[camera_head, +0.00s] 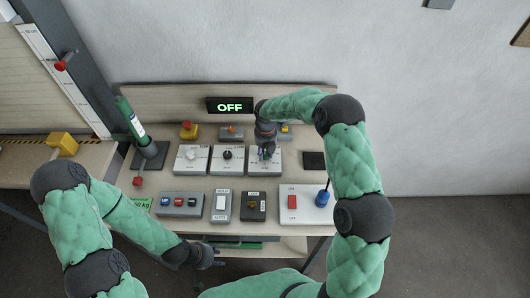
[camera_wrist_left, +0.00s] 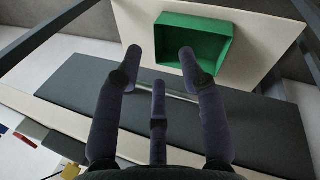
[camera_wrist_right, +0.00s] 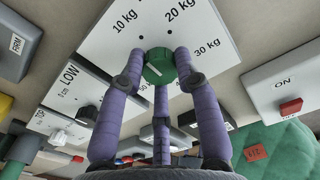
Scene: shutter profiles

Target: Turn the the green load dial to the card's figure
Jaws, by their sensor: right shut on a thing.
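The green load dial (camera_wrist_right: 158,68) sits on a white plate (camera_wrist_right: 105,40) marked 10 kg, 20 kg and 30 kg, with further labels partly behind my fingers. My right gripper (camera_wrist_right: 160,62) is shut on the dial, its purple fingers around the rim. A white line shows on the dial face; I cannot tell which figure it points to. In the head view my right gripper (camera_head: 266,150) covers the dial.
Two other dial plates (camera_head: 191,159) (camera_head: 228,161) stand left of the held dial. Switch boxes (camera_head: 181,204) (camera_head: 253,206) and a red switch panel (camera_head: 291,217) fill the front row. A display (camera_head: 229,106) reads OFF. A green bin (camera_wrist_left: 195,40) sits below.

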